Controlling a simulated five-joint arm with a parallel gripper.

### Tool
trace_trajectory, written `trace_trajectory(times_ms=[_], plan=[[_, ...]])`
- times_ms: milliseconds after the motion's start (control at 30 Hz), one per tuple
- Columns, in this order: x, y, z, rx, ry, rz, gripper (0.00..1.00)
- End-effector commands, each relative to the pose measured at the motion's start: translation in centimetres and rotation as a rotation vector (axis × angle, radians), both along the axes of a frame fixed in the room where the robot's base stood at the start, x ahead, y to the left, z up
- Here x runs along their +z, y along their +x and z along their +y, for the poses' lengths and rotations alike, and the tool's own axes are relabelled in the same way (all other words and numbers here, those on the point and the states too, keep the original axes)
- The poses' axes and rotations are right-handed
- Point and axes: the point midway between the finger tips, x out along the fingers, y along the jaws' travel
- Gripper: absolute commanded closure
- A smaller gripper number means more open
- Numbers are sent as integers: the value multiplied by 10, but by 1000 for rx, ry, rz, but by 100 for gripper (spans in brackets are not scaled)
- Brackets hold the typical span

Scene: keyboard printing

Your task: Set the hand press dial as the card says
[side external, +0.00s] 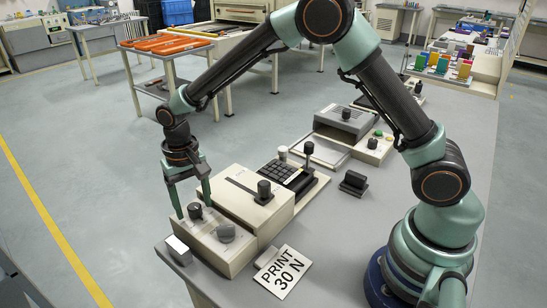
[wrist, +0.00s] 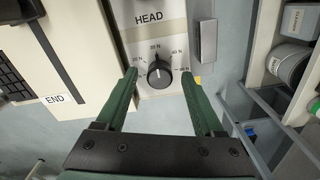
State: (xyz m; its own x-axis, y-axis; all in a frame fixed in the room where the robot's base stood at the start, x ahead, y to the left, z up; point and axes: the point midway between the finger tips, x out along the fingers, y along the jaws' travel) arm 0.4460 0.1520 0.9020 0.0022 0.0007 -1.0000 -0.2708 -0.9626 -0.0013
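The card (side external: 283,272) lies on the table at the front and reads "PRINT 30 N". A dark dial (side external: 195,211) sits on the beige press unit (side external: 222,252). In the wrist view this dial (wrist: 159,74) is below the word "HEAD", with N marks around it, including 30 N near the top and 40 N to the right.
A beige box with a black knob (side external: 264,191) and a dark keypad (side external: 282,171) adjoin the unit. A small white-topped block (side external: 178,249) is at the table's left corner. A black stand (side external: 353,183) is to the right, with bare table around it.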

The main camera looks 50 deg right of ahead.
Motion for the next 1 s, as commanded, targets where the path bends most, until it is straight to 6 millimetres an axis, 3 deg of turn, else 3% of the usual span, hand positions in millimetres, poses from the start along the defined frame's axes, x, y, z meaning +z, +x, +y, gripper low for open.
trace_trajectory(times_ms=[333, 800, 1000], plan=[[9, 0, 0, 0, 0, 0, 30], [97, 0, 0, 0, 1, -2, 30], [117, 0, 0, 0, 0, -1, 30]])
